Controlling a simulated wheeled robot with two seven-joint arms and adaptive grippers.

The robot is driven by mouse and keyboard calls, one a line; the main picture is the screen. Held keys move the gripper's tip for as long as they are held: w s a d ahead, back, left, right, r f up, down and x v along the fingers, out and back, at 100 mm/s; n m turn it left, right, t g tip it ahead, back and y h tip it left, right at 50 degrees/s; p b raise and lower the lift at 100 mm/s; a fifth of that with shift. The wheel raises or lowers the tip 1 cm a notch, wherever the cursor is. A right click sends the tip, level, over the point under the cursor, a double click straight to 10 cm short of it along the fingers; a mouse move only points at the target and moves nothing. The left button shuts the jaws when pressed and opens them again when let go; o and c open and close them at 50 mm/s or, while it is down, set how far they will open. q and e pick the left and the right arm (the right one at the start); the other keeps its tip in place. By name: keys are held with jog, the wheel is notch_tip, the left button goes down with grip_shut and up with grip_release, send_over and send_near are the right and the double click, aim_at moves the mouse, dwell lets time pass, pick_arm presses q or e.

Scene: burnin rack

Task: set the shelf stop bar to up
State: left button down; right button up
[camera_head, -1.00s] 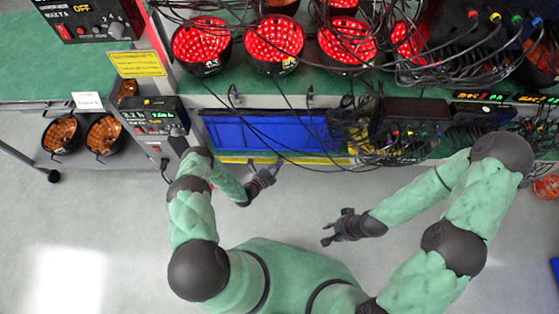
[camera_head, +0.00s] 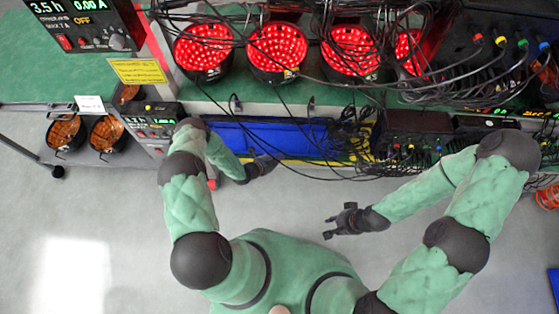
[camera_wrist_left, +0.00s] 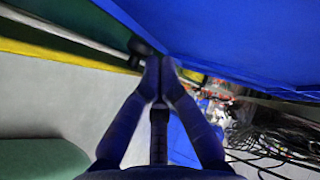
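I cannot surely pick out the shelf stop bar. A pale thin rod (camera_wrist_left: 70,35) runs along the shelf edge in the left wrist view, ending near a dark knob (camera_wrist_left: 139,46). A yellow strip (camera_head: 310,161) lies along the shelf front below a blue panel (camera_head: 270,134); the panel also fills the top of the wrist view (camera_wrist_left: 240,40). My left gripper (camera_head: 265,165) is at this shelf front. In the wrist view its fingertips (camera_wrist_left: 160,68) meet, close beside the knob; contact is unclear. My right gripper (camera_head: 338,219) is open and empty over the floor.
Red-lit bowls (camera_head: 277,50) stand on the green upper shelf. Black cables (camera_head: 350,130) hang at the shelf's right. A control box (camera_head: 152,122) is left of the blue panel, with a small red piece (camera_head: 212,184) beside my left arm. The floor before the shelf is free.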

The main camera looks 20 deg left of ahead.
pick_arm(q)
jog(key=shift+w, duration=0.35)
pick_arm(e)
jog(key=shift+f, duration=0.2)
dwell(0.4)
